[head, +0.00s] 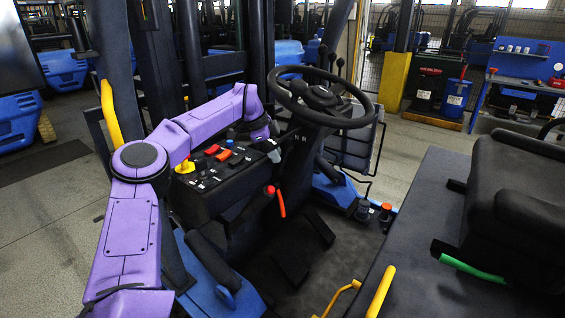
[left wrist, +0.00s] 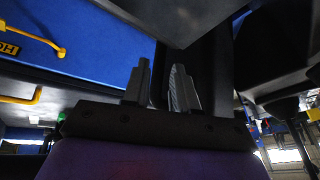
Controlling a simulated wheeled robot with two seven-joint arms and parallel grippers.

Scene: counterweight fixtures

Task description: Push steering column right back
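The black steering wheel (head: 322,97) sits on top of the dark steering column (head: 302,140), in the middle of the head view. My purple left arm reaches over the control console, and its wrist bends down just left of the column. My left gripper (head: 271,150) is small and partly hidden there, close to the column; I cannot tell whether it touches. In the left wrist view, the two grey fingers of the left gripper (left wrist: 161,66) stand apart with a narrow empty-looking gap. Dark surfaces lie behind them; I cannot tell which is the column. My right gripper is not in view.
The console (head: 215,180) with coloured levers lies under my left forearm. A yellow grab bar (head: 110,113) stands left of the arm. The black seat (head: 515,190) is at the right. The floor (head: 300,255) between console and seat has pedals and some free room.

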